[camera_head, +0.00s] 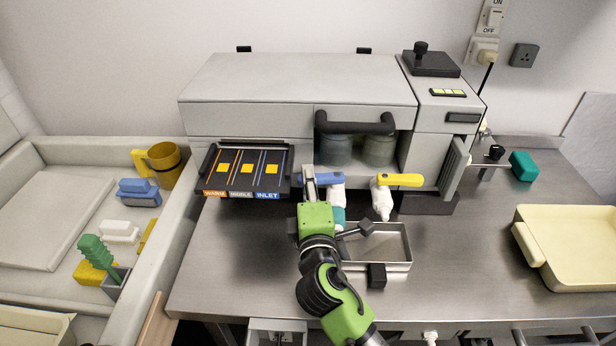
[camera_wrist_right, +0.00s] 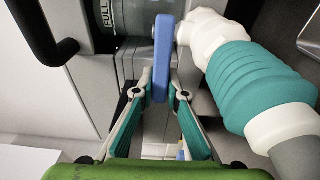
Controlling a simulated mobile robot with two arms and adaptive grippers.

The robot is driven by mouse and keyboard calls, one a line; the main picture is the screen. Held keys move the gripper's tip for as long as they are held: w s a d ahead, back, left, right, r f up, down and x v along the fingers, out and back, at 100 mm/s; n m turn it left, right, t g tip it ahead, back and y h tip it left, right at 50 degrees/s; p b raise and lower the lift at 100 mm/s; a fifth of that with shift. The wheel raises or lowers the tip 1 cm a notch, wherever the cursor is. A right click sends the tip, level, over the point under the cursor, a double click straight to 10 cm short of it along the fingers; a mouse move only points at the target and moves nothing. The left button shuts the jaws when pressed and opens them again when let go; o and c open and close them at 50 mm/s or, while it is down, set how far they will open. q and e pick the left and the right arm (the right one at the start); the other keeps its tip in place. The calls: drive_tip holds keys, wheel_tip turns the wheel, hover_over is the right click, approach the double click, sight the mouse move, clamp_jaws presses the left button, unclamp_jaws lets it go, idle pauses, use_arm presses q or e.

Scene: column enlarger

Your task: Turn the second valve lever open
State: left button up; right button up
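Two valves hang under the front of the grey machine. The left one has a blue lever (camera_head: 326,179) over a white and teal spout, and the right one has a yellow lever (camera_head: 399,180) over a white spout (camera_head: 382,202). Both levers lie roughly crosswise in the head view. My right gripper (camera_head: 309,182) is at the left end of the blue lever. In the right wrist view the blue lever (camera_wrist_right: 163,55) reaches between the fingertips of my right gripper (camera_wrist_right: 158,95), which stand apart. Firm contact is not clear. My left gripper is not in view.
A metal tray (camera_head: 403,250) sits under the valves, close right of my arm. A labelled panel (camera_head: 246,170) juts out to the left. A black handle (camera_head: 355,123) is above the levers. A cream tray (camera_head: 570,250) lies at right. The counter front left is clear.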

drive_tip(key=o, duration=0.3)
drive_tip(key=shift+s, duration=0.1)
drive_tip(key=s+d, duration=0.1)
drive_tip(key=s, duration=1)
drive_tip(key=shift+s+d, duration=0.3)
drive_tip(key=shift+s, duration=0.1)
drive_tip(key=w+a+p, duration=0.1)
drive_tip(key=w+p, duration=0.5)
drive_tip(key=w, duration=0.4)
drive_tip(key=shift+w+a+p, duration=0.2)
drive_tip(key=shift+w+p, duration=0.05)
drive_tip(key=shift+p, duration=0.05)
